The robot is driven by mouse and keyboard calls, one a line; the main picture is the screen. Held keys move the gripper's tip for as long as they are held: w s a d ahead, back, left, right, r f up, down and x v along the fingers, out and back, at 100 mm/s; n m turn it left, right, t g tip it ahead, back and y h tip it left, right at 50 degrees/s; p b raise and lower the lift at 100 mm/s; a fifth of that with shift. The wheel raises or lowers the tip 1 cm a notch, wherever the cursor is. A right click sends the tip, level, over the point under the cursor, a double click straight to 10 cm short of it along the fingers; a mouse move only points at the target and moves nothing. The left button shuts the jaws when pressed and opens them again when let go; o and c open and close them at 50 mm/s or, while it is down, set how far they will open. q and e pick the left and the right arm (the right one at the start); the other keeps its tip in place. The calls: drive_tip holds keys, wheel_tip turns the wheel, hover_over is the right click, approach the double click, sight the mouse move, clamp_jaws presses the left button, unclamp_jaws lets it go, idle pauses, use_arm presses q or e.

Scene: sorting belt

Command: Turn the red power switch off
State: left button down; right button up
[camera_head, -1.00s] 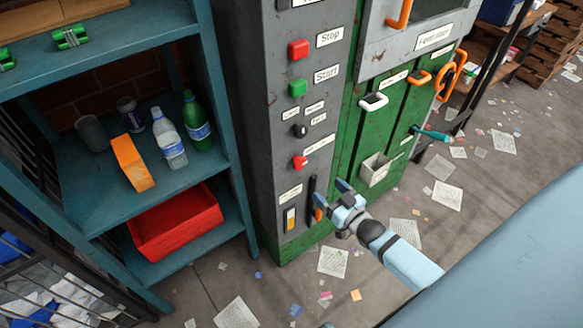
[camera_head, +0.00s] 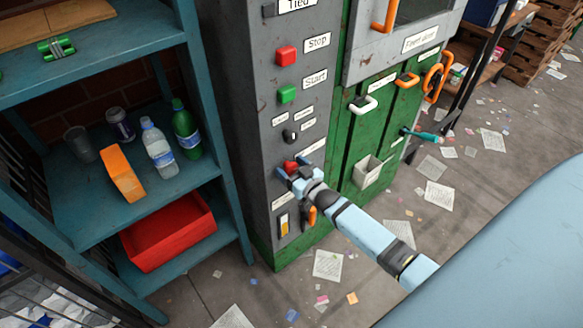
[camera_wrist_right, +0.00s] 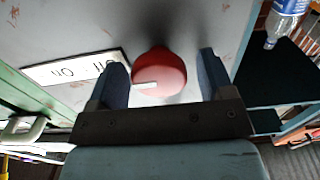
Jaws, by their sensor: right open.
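The red power switch (camera_head: 291,166) sits on the grey front panel of the machine, below a small black knob. My right gripper (camera_head: 289,173) is at the switch, its fingers open on either side of it. In the right wrist view the red switch (camera_wrist_right: 159,73) lies between the two dark fingertips (camera_wrist_right: 163,82), with gaps visible on both sides. A pale mark shows on the switch's face. A white label reading "Off" and "On" (camera_wrist_right: 75,70) lies beside it. My left gripper is not in view.
A red Stop button (camera_head: 286,56) and a green Start button (camera_head: 287,94) are higher on the panel. A blue shelf (camera_head: 85,215) with bottles and a red bin (camera_head: 165,240) stands left. Papers litter the floor.

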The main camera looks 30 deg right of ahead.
drive_tip(key=shift+c, duration=0.2)
drive_tip(key=c, duration=0.9)
drive_tip(key=shift+o, duration=0.2)
